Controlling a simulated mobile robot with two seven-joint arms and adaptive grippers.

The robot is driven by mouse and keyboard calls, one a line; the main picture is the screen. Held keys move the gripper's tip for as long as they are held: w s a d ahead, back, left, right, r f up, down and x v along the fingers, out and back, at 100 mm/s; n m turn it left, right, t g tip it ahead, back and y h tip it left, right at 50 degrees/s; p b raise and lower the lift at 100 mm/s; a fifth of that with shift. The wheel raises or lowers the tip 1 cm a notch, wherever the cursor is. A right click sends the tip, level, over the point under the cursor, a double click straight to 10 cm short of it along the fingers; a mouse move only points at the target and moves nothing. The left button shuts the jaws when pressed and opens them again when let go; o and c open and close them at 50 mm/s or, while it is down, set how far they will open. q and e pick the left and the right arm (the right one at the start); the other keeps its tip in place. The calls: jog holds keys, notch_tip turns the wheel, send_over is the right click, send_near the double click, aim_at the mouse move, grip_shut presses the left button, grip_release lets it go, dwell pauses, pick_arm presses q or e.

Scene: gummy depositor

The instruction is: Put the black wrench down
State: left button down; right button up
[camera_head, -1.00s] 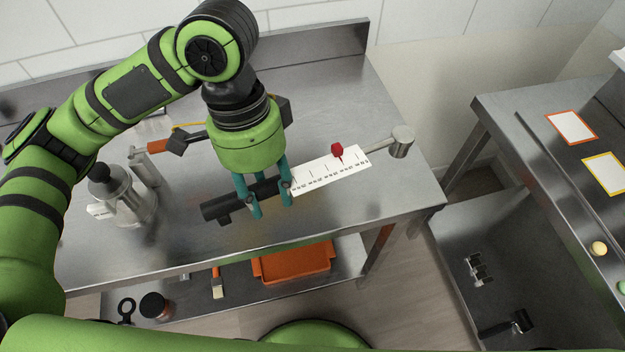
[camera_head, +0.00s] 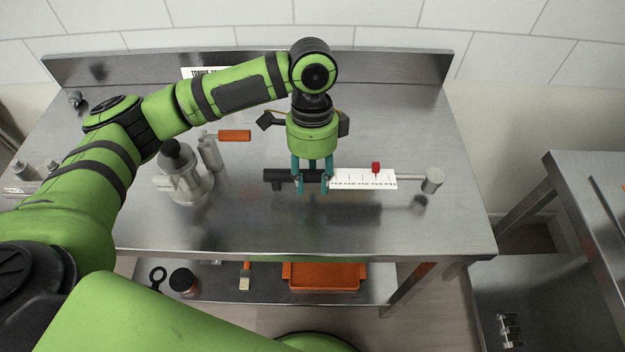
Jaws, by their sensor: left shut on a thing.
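The black wrench (camera_head: 276,177) has a black handle, a white scale plate (camera_head: 362,180) with a red pointer (camera_head: 376,167), and a silver head (camera_head: 432,181) at the right end. My left gripper (camera_head: 313,190) points down and is shut on the black handle, near the white plate. The wrench lies level across the picture over the steel table (camera_head: 400,235). A dark patch shows on the table below the silver head, so the wrench looks slightly raised; its exact height is hard to tell. My right gripper is not in view.
A steel canister (camera_head: 190,188) stands left of the wrench, with an orange-handled tool (camera_head: 235,135) behind it. The table's right and front are clear. The lower shelf holds an orange tray (camera_head: 323,277), a brush (camera_head: 245,277) and a jar (camera_head: 183,281). Another steel table (camera_head: 590,175) stands right.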

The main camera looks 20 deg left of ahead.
pick_arm(q)
jog(key=shift+x, duration=1.05)
jog(key=shift+w, duration=0.2)
jog(key=c, duration=0.8)
grip_release()
jog(key=shift+f, duration=0.15)
jog(key=b+v, duration=0.1)
jog(key=v, duration=1.1)
